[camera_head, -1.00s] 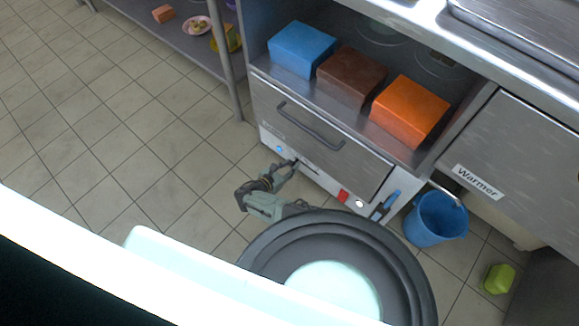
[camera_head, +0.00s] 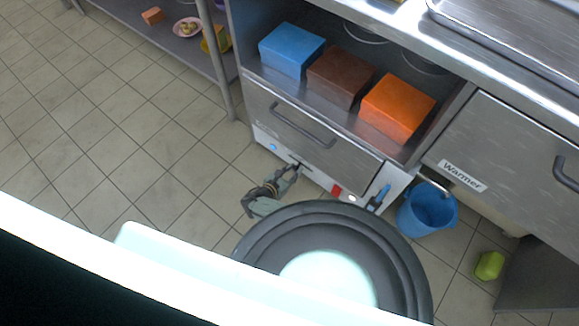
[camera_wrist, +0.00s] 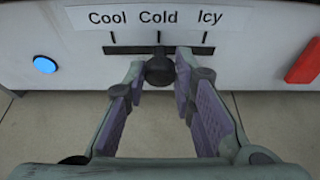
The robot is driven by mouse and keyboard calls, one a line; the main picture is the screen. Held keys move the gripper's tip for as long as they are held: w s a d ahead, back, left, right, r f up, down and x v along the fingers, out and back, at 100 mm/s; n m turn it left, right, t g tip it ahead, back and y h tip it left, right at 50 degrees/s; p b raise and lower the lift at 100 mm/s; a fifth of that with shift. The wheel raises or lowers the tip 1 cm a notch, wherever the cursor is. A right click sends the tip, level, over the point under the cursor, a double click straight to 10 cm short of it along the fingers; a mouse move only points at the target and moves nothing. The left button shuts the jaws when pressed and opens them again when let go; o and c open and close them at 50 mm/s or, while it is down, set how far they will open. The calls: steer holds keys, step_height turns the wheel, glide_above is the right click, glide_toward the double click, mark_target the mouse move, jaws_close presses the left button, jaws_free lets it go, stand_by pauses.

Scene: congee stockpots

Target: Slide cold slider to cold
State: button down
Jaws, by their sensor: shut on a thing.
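The cold slider is a dark round knob (camera_wrist: 159,71) on a horizontal slot (camera_wrist: 197,51) in the white panel. Above the slot a label (camera_wrist: 158,18) reads Cool, Cold, Icy from left to right. The knob stands below the middle mark, under Cold. My gripper (camera_wrist: 161,63) is closed around the knob, with one finger on each side. In the head view my gripper (camera_head: 297,168) is at the panel's lower left, where the knob is too small to make out.
A blue button (camera_wrist: 45,65) is left of the slot and a red switch (camera_wrist: 304,62) is right. A drawer with a handle (camera_head: 302,127) is above the panel. A blue bucket (camera_head: 427,209) stands on the floor to the right. The floor at left is clear.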

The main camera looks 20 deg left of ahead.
steer(key=c, duration=1.3)
jaws_free()
steer(key=shift+c, duration=0.2)
steer(key=shift+r, duration=0.1)
steer(key=shift+r, duration=4.85)
